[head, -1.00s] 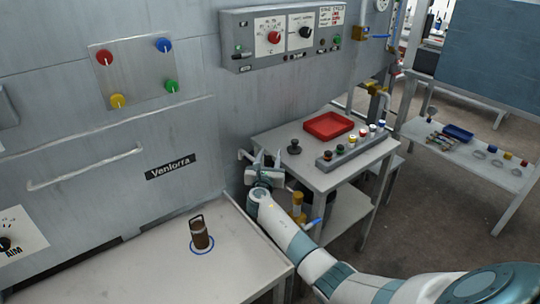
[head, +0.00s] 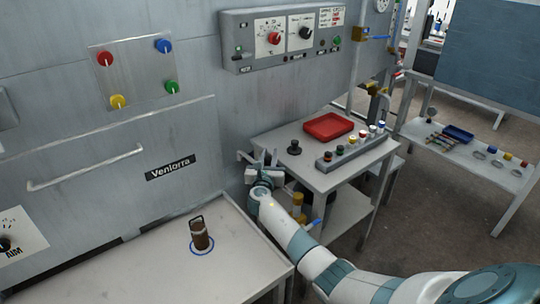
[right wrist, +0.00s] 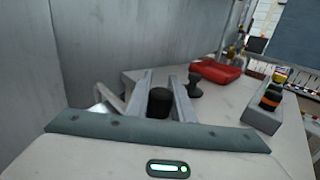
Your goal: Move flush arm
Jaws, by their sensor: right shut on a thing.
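My right gripper (head: 267,153) is beside the grey machine wall, left of the small side table. In the right wrist view its two fingers (right wrist: 158,92) are shut on a dark round knob (right wrist: 158,102), which I take to be the flush arm's grip. A pale bent bar (right wrist: 108,98) shows just left of the fingers. In the head view a short lever end (head: 243,155) sticks out at the wall left of the gripper. The gripper hides most of the flush arm there. My left gripper is not in view.
The side table holds a red tray (head: 328,127), a dark knob-shaped piece (head: 294,148) and a grey rack of small cylinders (head: 352,150). A brown cylinder (head: 201,236) stands in a blue ring on the front bench (head: 150,270). A door handle (head: 85,168) juts from the wall.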

